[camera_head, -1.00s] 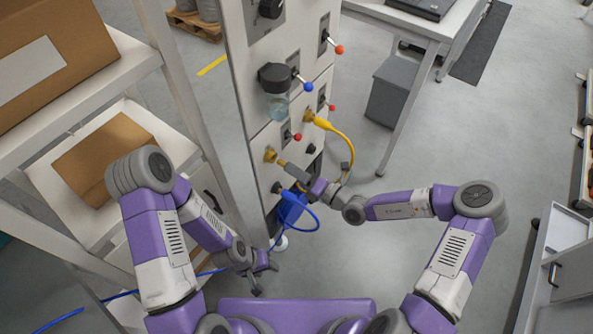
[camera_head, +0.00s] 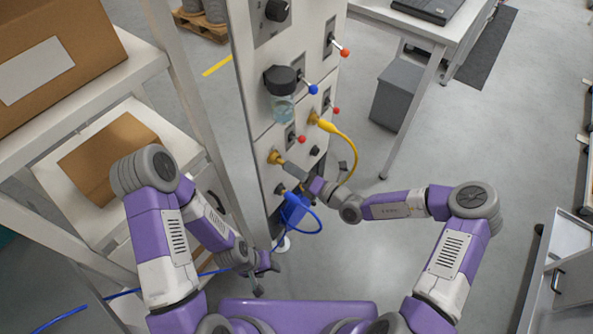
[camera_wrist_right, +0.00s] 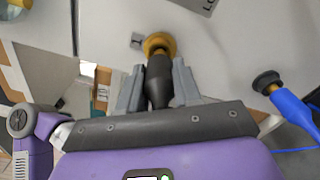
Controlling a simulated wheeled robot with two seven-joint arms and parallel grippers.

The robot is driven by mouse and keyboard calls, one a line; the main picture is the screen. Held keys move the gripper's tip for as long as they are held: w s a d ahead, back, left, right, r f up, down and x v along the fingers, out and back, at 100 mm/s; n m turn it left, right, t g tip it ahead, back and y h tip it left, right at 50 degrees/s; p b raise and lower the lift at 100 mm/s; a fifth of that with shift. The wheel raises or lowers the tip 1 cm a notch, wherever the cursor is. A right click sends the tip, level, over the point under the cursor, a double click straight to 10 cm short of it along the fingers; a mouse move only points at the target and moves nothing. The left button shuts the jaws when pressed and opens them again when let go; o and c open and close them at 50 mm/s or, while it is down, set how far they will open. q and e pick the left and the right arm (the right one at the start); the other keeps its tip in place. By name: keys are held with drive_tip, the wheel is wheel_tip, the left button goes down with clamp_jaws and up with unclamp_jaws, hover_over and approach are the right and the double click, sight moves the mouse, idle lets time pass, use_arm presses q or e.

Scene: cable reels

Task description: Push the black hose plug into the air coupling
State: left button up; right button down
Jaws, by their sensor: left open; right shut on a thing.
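The brass air coupling (camera_head: 274,157) sits on the front of the tall grey panel. In the right wrist view its brass ring (camera_wrist_right: 158,43) is straight ahead of the jaws. My right gripper (camera_wrist_right: 158,88) is shut on the black hose plug (camera_wrist_right: 160,78), one grey finger on each side. The plug's front end meets the brass ring in line with it; how deep it sits is hidden. In the head view the plug (camera_head: 292,167) points at the coupling from the right. My left gripper (camera_head: 266,276) is open and empty, low beside the panel.
A yellow hose (camera_head: 345,145) arches from a fitting above right of the coupling. A blue connector with its cable (camera_head: 296,210) is plugged in just below. Small levers and a glass bowl (camera_head: 282,105) project from the panel. Shelving with boxes (camera_head: 110,160) stands at left.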

drive_tip(key=shift+w+a, duration=0.45)
drive_tip(key=shift+a, duration=0.1)
idle(0.4)
drive_tip(key=c, duration=0.7)
unclamp_jaws()
